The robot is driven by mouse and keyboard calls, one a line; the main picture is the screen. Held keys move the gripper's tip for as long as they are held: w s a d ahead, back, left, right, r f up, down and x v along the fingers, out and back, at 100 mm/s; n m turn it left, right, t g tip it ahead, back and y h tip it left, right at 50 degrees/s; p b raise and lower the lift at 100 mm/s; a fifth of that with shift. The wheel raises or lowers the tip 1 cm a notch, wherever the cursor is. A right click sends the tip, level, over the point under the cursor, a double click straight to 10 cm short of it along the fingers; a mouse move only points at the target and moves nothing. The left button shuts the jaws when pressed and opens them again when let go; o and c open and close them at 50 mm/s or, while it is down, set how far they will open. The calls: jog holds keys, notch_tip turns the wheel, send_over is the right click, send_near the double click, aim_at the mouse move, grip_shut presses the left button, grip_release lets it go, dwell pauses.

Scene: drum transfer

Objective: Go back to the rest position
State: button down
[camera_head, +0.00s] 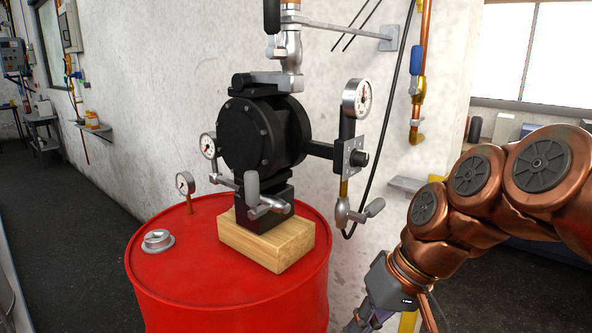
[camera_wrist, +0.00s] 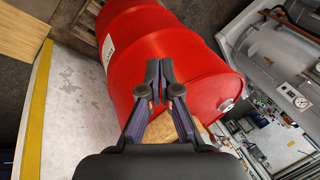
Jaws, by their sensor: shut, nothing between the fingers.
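My gripper (camera_wrist: 159,80) is shut and empty in the wrist view, its two fingertips together in front of the side of the red drum (camera_wrist: 190,62). In the head view my copper-coloured arm comes in from the right and bends down, with the gripper end (camera_head: 372,318) low at the bottom edge, right of the red drum (camera_head: 230,293); its fingertips are not clear there. A black pump (camera_head: 262,133) stands on a wooden block (camera_head: 268,238) on the drum's top. The gripper appears apart from the drum and pump.
A pressure gauge (camera_head: 356,98) and a grey-handled valve (camera_head: 352,212) hang off the pump's right side, near my arm. A small gauge (camera_head: 185,184) and a metal cap (camera_head: 157,241) are on the drum top. The dark floor (camera_head: 70,230) at left is clear.

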jog(key=s+d+f+m+g+h, duration=0.1)
jog(key=s+d+f+h, duration=0.1)
jog(key=s+d+f, duration=0.2)
jog(key=s+d+f+m+g+h, duration=0.1)
jog(key=s+d+f+h, duration=0.2)
jog(key=s+f, duration=0.6)
jog(key=s+d, duration=0.2)
jog(key=shift+s+g, duration=0.3)
jog(key=shift+s, duration=0.05)
